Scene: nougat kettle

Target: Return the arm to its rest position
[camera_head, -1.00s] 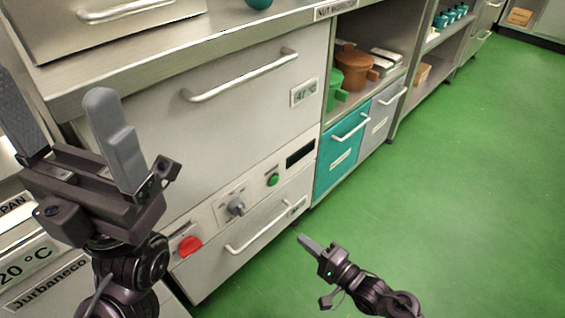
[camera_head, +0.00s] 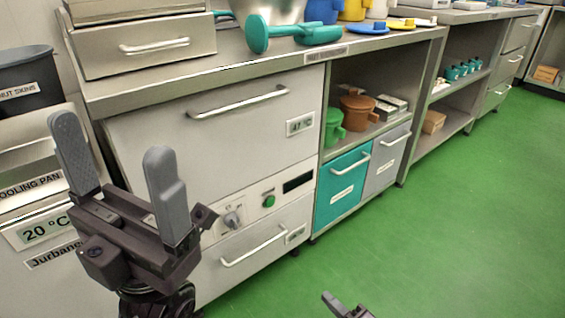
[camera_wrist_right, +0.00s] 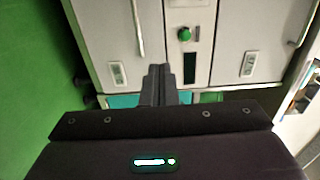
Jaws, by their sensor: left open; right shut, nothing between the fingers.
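My left gripper (camera_head: 118,170) stands upright at the left of the head view, in front of the grey cabinet. Its two grey fingers are wide apart with nothing between them. My right gripper (camera_head: 332,299) shows only at the bottom edge of the head view, low over the green floor. In the right wrist view, its dark fingers (camera_wrist_right: 158,85) are together and hold nothing. The rest of my right arm is mostly out of the head view.
The grey cabinet (camera_head: 215,130) has handles, a green button (camera_head: 269,201) and a knob. Teal scoops (camera_head: 295,32) lie on the counter above. A teal drawer (camera_head: 342,187) and shelves with pots stand to the right. The green floor (camera_head: 460,220) is clear at the right.

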